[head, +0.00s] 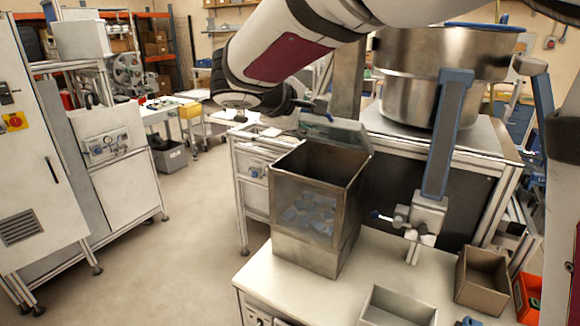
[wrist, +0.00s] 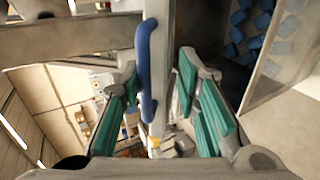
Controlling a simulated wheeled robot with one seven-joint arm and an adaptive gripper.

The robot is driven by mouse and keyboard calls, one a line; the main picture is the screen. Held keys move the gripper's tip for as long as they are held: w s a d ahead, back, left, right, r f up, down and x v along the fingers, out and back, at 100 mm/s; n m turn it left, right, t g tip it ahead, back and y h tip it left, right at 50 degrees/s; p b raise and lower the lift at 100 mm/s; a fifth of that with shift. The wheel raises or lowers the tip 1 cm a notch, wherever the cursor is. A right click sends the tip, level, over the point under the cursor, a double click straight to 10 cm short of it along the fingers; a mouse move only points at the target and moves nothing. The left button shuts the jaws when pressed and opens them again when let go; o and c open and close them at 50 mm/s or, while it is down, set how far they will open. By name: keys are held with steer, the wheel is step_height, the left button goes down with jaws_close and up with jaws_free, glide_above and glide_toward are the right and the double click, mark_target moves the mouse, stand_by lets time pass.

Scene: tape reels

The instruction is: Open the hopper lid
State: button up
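The hopper (head: 312,215) is a square metal bin with a clear front, standing on the white bench, with blue-grey pieces inside. Its top is uncovered. The lid (head: 338,131) is raised and tilted at the back edge. A blue handle (head: 318,110) is on the lid. My gripper (head: 298,106) is beside this handle, partly hidden by my arm. In the wrist view the blue handle (wrist: 147,70) lies between the green-padded fingers of my gripper (wrist: 157,76). The fingers are apart, with gaps to the handle. Blue pieces show inside the hopper at upper right.
A large steel bowl (head: 440,75) stands behind the hopper, with a blue-grey post (head: 448,135) in front of it. An empty grey tray (head: 398,306) and a brown bin (head: 482,280) are at the front right. The floor at left is clear.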

steer(key=s+a+f+t+b, duration=0.1)
steer(key=s+a+f+b, duration=0.1)
steer(key=f, duration=0.8)
steer(key=shift+s+f+h+b, duration=0.4)
steer(key=shift+s+b, duration=0.15)
steer(key=shift+s, duration=0.15)
steer(key=shift+a, duration=0.1)
